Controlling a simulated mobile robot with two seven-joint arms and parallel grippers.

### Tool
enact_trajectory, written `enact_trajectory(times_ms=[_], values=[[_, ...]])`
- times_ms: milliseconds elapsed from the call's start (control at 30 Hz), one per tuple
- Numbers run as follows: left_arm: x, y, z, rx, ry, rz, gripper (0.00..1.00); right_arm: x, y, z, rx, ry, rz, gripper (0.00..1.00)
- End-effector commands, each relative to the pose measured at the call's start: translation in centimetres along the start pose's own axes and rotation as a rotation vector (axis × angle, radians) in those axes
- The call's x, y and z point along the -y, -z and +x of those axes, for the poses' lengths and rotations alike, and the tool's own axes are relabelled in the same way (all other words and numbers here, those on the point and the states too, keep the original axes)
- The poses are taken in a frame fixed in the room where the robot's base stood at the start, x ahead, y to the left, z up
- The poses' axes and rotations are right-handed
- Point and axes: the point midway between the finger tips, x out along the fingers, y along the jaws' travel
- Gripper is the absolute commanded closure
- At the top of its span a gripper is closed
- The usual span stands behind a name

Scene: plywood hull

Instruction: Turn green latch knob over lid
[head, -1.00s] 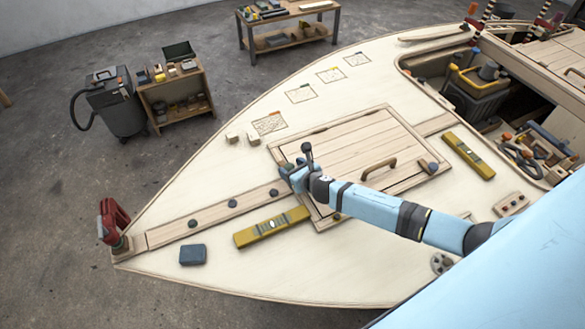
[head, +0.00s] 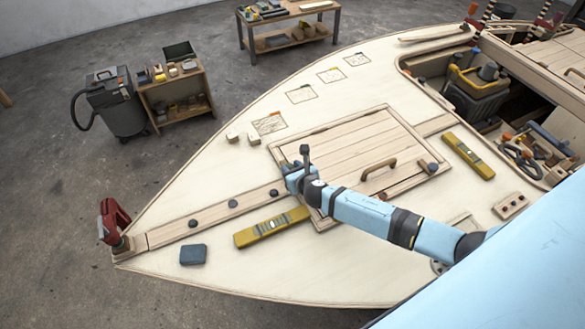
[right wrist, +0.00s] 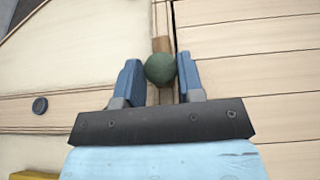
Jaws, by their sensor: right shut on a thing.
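A round green latch knob (right wrist: 160,69) sits between the two blue fingers of my right gripper (right wrist: 160,82), which is shut on it. A brown wooden latch bar (right wrist: 161,28) shows beyond the knob, running alongside the dark gap at the lid's edge. In the right wrist view the planked lid (right wrist: 245,60) lies right of that gap. In the head view my right gripper (head: 290,172) is at the lid's near left edge and hides the knob. The wooden lid (head: 340,150) lies flat in its frame. My left gripper is not in view.
A wooden handle (head: 378,167) stands up from the lid. A dark knob (head: 432,167) is at its right side. Yellow levels lie on the deck in front (head: 270,227) and at right (head: 468,155). A dark block (head: 193,254) and red clamp (head: 113,222) are toward the bow.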

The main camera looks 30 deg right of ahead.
Motion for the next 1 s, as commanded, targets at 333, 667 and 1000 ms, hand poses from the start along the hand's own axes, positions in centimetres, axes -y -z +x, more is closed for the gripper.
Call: enact_trajectory(times_ms=[333, 667, 1000], values=[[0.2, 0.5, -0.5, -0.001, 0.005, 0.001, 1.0, -0.7, -0.1, 0.1, -0.002, 0.289, 0.123, 0.88], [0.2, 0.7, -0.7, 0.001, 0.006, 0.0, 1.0, -1.2, -0.1, 0.3, -0.002, 0.58, 0.241, 0.88], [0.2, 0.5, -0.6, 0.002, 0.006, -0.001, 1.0, -1.6, -0.3, 0.7, -0.001, 0.879, 0.365, 0.88]])
